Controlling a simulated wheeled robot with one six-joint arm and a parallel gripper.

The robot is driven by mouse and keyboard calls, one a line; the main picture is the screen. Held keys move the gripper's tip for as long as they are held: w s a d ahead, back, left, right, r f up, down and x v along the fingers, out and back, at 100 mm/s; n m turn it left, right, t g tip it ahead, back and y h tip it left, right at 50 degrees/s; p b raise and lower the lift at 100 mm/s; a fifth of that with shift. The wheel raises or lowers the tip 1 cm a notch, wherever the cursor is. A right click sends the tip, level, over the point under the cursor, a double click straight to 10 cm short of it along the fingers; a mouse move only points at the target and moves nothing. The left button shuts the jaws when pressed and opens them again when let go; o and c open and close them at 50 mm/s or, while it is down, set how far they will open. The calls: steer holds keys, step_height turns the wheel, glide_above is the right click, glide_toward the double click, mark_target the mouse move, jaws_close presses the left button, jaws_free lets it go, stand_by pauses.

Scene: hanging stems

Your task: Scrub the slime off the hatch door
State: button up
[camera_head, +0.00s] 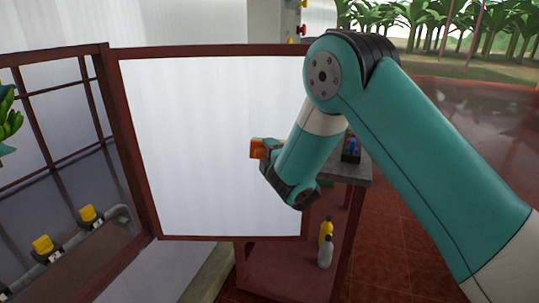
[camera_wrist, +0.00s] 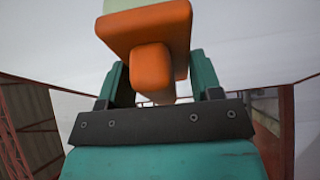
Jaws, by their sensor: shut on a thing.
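The hatch door (camera_head: 200,130) is a white panel in a red-brown frame, standing open and filling the middle of the head view. It also spans the wrist view as a pale surface (camera_wrist: 250,45). My gripper (camera_head: 266,150) is in front of the door's right half, shut on an orange scrubber (camera_head: 257,149). In the wrist view the scrubber (camera_wrist: 150,35) has an orange block and handle, with a pale greenish pad at its top edge. I cannot tell whether it touches the door. No slime shows on the visible panel; my arm hides part of its right side.
A table (camera_head: 362,172) stands behind the door's right edge, with small items on top. Yellow-capped fittings (camera_head: 44,245) line a pipe at lower left. Green bananas (camera_head: 9,120) hang at the left edge.

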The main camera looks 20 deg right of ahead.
mark_target(260, 157)
steer(key=shift+w+a+r+b, duration=0.1)
steer(key=shift+w+a+b, duration=0.15)
steer(key=shift+a, duration=0.3)
steer(key=shift+w+a+f+b, duration=0.1)
steer(key=shift+a+b, duration=0.1)
steer(key=shift+a, duration=0.3)
steer(key=shift+w+a+r+b, duration=0.1)
steer(key=shift+w+a+b, duration=0.15)
steer(key=shift+a, duration=0.3)
steer(key=shift+w+a+b, duration=0.25)
steer(key=shift+a+b, duration=0.15)
steer(key=shift+a, duration=0.6)
steer(key=shift+w+a+b, duration=0.25)
steer(key=shift+a+b, duration=0.1)
steer(key=shift+a, duration=0.65)
steer(key=shift+w+a+b, duration=0.25)
steer(key=shift+a+b, duration=0.15)
steer(key=shift+a, duration=0.6)
steer(key=s+a+b, duration=0.1)
steer(key=s+b, duration=0.4)
steer(key=shift+s+a+b, duration=0.35)
steer(key=shift+s, duration=0.05)
